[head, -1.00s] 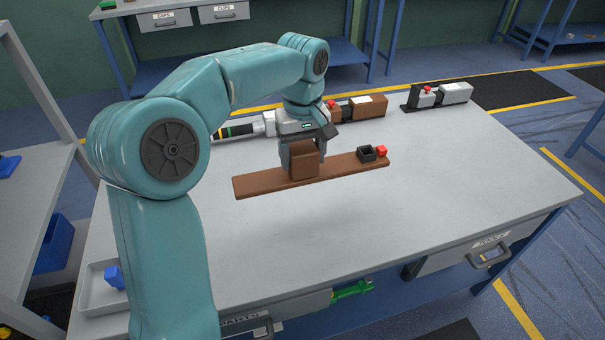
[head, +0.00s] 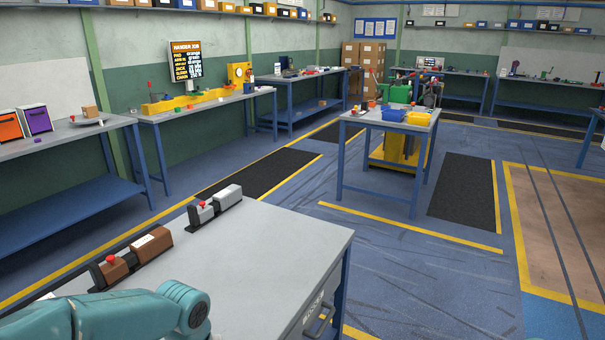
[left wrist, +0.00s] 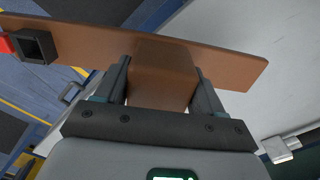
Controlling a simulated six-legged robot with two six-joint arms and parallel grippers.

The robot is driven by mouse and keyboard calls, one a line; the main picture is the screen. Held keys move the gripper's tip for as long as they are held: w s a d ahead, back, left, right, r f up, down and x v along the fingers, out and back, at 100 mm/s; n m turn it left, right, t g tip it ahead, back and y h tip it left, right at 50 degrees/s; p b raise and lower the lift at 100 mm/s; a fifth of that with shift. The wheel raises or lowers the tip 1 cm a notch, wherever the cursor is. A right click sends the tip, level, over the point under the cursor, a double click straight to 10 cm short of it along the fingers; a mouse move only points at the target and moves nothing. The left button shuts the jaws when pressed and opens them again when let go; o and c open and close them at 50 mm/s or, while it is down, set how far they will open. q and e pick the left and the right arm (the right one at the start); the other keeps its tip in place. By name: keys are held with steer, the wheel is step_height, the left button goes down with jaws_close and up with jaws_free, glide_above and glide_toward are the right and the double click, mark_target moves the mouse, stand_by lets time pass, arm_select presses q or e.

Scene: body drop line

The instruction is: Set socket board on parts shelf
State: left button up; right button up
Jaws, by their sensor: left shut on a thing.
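The socket board (left wrist: 225,62) is a long brown plank in the left wrist view, with a brown block (left wrist: 165,70) at its middle and a black square socket (left wrist: 35,45) and a red piece (left wrist: 6,43) near its left end. My left gripper (left wrist: 161,88) is shut on the block, one finger on each side. The board is off the grey table surface (left wrist: 275,50). In the head view only part of my left arm shows at the bottom left; its gripper and the board are out of that picture. My right gripper is in neither view. I cannot tell which shelf is the parts shelf.
On the near table (head: 265,255) stand a brown device (head: 150,245) and a grey-white device (head: 226,197), both with red buttons. Benches line the walls. A blue-legged table (head: 352,117) with bins stands beyond open floor (head: 400,275).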

arm_select(q)
steer(key=shift+w+d+f+m, duration=0.15)
steer(key=shift+d+f+m, duration=0.15)
steer(key=shift+f+m, duration=0.3)
steer(key=shift+w+d+m, duration=0.1)
steer(key=shift+w+m, duration=0.4)
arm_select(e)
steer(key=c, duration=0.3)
arm_select(q)
steer(key=shift+s, duration=0.1)
